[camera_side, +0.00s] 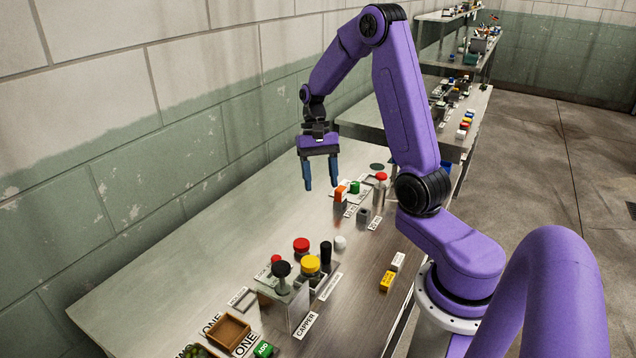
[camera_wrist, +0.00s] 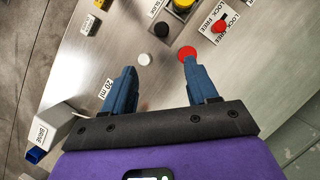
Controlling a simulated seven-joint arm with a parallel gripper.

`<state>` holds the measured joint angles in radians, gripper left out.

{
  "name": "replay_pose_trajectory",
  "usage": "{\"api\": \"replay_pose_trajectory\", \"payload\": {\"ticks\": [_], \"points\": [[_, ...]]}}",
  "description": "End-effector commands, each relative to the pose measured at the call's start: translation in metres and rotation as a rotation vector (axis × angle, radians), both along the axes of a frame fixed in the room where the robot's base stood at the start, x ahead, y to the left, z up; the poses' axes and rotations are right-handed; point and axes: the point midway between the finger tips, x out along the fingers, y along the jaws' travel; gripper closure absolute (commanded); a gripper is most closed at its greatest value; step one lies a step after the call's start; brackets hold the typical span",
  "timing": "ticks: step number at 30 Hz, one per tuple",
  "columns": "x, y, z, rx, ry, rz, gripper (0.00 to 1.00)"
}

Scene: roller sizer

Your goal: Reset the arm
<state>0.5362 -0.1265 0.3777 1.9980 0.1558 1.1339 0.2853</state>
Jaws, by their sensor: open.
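My gripper (camera_side: 320,172) hangs from my purple arm above the table, to the left of the small blocks and the red-capped bottle. Its two blue fingers are apart and nothing is between them. In the wrist view, my gripper (camera_wrist: 158,88) also shows open, with bare metal table beyond the fingers. The red lid (camera_wrist: 187,52) appears just past the right fingertip, and a white cap (camera_wrist: 144,59) lies further left.
The metal table (camera_side: 190,240) runs along a block wall. A capper stand (camera_side: 290,300) with a black knob (camera_side: 281,268) and a yellow-lidded jar (camera_side: 311,265) stands in front. A wooden box (camera_side: 228,333) is at the near end. The table's left side is clear.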

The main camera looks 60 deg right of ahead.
Motion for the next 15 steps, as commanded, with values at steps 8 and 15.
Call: {"api": "replay_pose_trajectory", "payload": {"ticks": [8, 15], "points": [[-0.002, 0.037, 0.01, -0.018, -0.043, 0.198, 0.42], [-0.02, 0.092, 0.024, -0.035, -0.117, 0.516, 0.42]]}}
